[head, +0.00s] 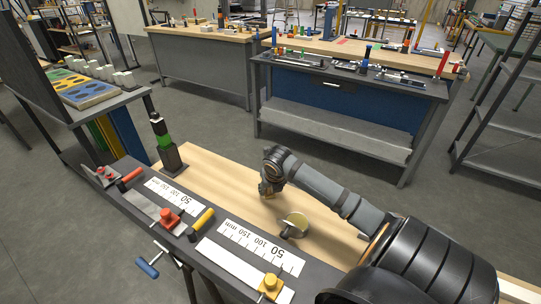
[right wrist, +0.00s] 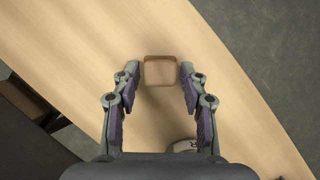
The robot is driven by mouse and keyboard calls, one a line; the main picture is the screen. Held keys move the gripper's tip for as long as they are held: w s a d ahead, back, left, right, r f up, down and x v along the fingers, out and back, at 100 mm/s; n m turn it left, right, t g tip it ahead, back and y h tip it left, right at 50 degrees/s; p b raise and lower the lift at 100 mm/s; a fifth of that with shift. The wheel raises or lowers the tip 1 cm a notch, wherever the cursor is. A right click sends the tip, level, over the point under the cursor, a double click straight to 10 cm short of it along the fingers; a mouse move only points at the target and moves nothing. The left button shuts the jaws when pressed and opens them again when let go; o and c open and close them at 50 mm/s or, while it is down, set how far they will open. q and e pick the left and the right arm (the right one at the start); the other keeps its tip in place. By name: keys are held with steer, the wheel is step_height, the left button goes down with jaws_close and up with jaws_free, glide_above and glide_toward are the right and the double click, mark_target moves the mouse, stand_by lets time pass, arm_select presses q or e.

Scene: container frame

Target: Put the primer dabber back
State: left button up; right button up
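My right gripper (head: 268,184) reaches down over the wooden part of the bench, in the middle of the head view. A small brown squarish block (right wrist: 160,72), possibly the dabber, sits centred between the fingertips of the right gripper (right wrist: 160,78) in the right wrist view. My left gripper is out of view.
Along the grey strip lie white rulers (head: 262,246), a yellow-handled tool (head: 201,222), a red clamp (head: 169,218) and a yellow clamp (head: 270,287). The wood left of my gripper is bare.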

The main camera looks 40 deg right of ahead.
steer(key=shift+s+r, duration=0.1)
steer(key=shift+r, duration=0.5)
steer(key=p+v, duration=0.3)
steer(key=v, duration=0.8)
steer(key=shift+s+a+r, duration=0.1)
